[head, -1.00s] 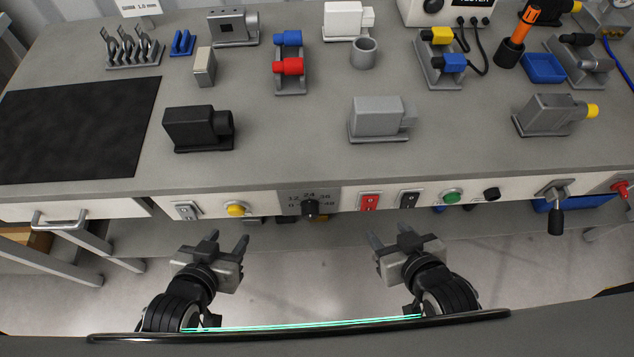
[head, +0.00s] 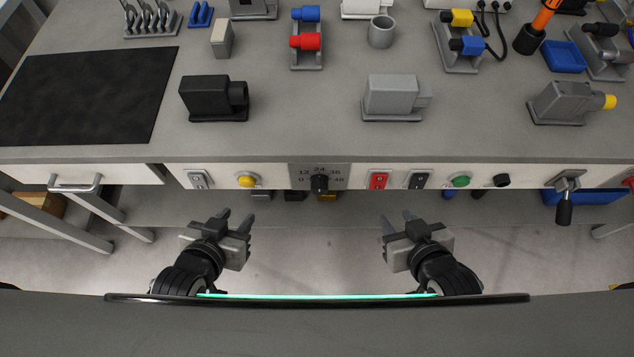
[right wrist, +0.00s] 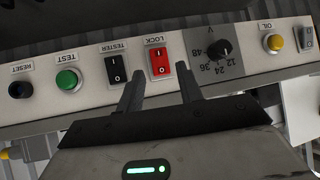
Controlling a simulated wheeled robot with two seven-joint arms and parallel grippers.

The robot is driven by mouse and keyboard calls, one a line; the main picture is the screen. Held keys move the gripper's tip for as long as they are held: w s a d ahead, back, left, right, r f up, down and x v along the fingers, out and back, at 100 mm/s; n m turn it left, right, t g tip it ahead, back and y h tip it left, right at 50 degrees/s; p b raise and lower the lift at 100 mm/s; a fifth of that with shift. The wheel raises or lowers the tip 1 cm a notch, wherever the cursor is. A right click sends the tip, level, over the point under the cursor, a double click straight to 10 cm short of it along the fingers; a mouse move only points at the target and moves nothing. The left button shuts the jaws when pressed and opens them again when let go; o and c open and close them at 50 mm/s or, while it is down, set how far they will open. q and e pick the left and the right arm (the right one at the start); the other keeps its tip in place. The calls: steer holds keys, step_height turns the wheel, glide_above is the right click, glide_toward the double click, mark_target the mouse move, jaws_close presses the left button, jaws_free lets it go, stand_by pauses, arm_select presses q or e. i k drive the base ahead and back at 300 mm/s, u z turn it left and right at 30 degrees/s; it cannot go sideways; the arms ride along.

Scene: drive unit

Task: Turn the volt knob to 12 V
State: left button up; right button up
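The black volt knob (head: 319,183) sits on a grey dial plate (head: 339,171) in the bench's front panel, with the marks 0, 12, 24, 36 and 48 around it. The knob also shows in the right wrist view (right wrist: 220,47), upside down and right of my fingers. I cannot tell for sure which mark it points to. My left gripper (head: 235,218) is open and empty, in front of the panel and left of the knob. My right gripper (head: 397,217) is open and empty, right of the knob; it also shows in the right wrist view (right wrist: 159,70). Neither touches anything.
A yellow button (head: 247,181) is left of the dial; a red LOCK rocker switch (head: 378,181), a black TESTER switch (head: 419,180) and a green button (head: 460,181) are to the right. A lever (head: 565,200) juts out further right. The space before the panel is free.

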mark_target(320, 185)
steer(key=k, duration=0.9)
steer(key=z, duration=1.45)
steer(key=i, duration=1.2)
steer(key=u, duration=0.7)
steer(key=k, duration=0.7)
steer(key=u, duration=1.25)
steer(key=i, duration=0.5)
